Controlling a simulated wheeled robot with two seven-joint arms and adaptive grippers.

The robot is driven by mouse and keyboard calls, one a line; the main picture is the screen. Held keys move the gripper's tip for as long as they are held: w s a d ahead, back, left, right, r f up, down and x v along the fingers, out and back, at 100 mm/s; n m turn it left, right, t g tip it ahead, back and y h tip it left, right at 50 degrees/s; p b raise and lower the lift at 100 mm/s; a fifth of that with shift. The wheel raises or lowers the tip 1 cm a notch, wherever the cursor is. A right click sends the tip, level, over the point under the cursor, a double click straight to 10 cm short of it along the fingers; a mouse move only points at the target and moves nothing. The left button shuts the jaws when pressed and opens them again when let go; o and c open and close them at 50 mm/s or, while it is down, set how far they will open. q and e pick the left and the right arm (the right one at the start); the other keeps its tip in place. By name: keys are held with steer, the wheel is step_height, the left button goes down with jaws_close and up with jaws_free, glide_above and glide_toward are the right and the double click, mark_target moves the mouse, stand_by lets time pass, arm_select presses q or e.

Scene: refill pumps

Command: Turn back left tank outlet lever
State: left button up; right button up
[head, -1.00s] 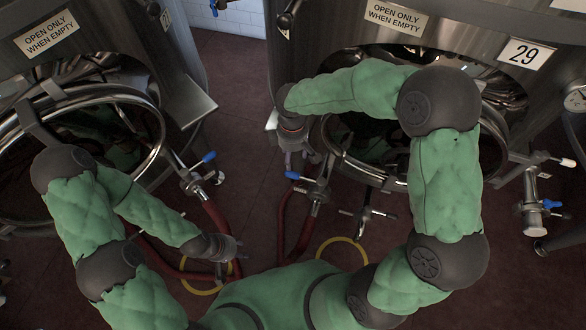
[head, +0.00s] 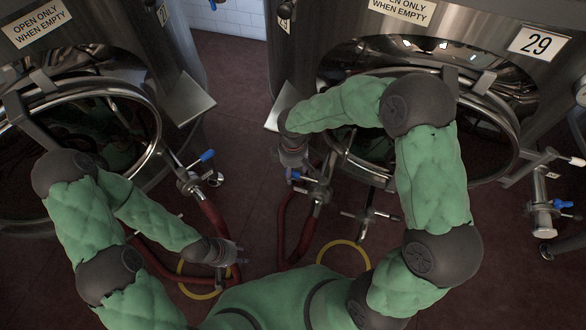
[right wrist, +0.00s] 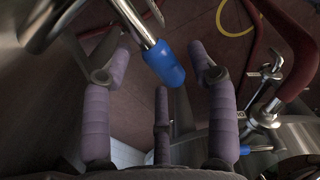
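The left tank outlet lever (head: 207,155) has a blue handle and sits on a steel valve above a red hose. In the head view, my right gripper (head: 291,163) is well to its right, over the right tank's outlet, where a blue handle (head: 294,175) shows just below it. In the right wrist view, my right gripper (right wrist: 161,75) has its purple fingers spread, with a blue handle (right wrist: 164,62) between them; contact cannot be told. My left gripper (head: 228,256) hangs low near a red hose, its fingers too small to judge.
The left tank (head: 95,60) and the right tank (head: 470,30), marked 29, have open round hatches. Red hoses (head: 212,215) and yellow rings (head: 343,255) lie near the dark red floor. Another valve with a blue handle (head: 562,204) is at far right.

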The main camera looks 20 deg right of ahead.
jaws_close()
steer(key=shift+s+a+n+p, duration=0.2)
steer(key=shift+s+n+p, duration=0.05)
steer(key=shift+n+p, duration=0.15)
steer(key=s+d+n+p, duration=0.1)
steer(key=s+n+p, duration=0.7)
steer(key=s+n, duration=0.5)
steer(key=shift+n+p, duration=0.4)
steer(key=shift+n, duration=0.9)
steer(key=shift+s+d+f, duration=0.1)
steer(key=shift+d, duration=0.1)
